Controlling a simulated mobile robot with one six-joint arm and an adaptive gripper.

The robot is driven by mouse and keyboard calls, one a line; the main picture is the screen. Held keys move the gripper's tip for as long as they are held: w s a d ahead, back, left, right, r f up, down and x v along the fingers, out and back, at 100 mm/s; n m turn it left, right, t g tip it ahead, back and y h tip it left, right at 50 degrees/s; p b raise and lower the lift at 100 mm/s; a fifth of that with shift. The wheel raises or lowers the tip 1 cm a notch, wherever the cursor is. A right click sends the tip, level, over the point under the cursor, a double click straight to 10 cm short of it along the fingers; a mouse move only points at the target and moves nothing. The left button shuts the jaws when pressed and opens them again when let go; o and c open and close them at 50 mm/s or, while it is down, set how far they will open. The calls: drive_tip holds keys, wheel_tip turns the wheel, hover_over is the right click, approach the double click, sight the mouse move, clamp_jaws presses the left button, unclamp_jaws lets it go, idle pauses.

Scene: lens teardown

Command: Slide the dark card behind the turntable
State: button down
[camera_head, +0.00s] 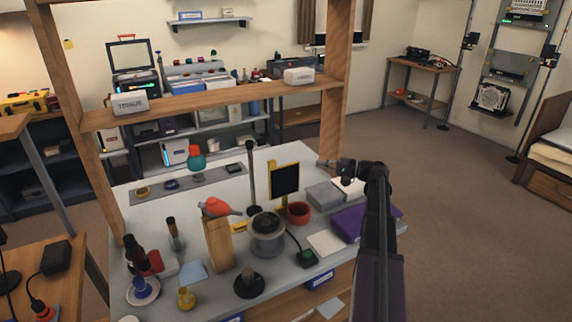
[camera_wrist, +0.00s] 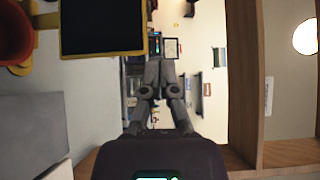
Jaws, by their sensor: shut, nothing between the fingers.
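The dark card (camera_head: 285,180) stands upright in a yellow frame on the grey worktable, behind and slightly right of the turntable. It also shows at the upper left of the wrist view (camera_wrist: 101,26), with yellow along its lower and right edges. The turntable (camera_head: 267,232) is a grey round piece with a dark centre near the middle of the table; its far side is partly hidden. My gripper (camera_head: 323,164) is right of the card, near the wooden post, apart from the card. In the wrist view my gripper (camera_wrist: 160,64) is shut and empty.
A red pot (camera_head: 299,212) stands right of the turntable. Grey blocks (camera_head: 324,194) and a purple book (camera_head: 366,222) lie at the right. A black lamp-like stand (camera_head: 252,180) is left of the card. A wooden shelf frame (camera_head: 335,122) rises behind the table.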

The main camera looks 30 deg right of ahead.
drive_tip(key=s+a+x, duration=0.2)
drive_tip(key=x, duration=1.1)
drive_tip(key=shift+d, duration=0.1)
drive_tip(key=shift+s, duration=0.15)
idle(0.4)
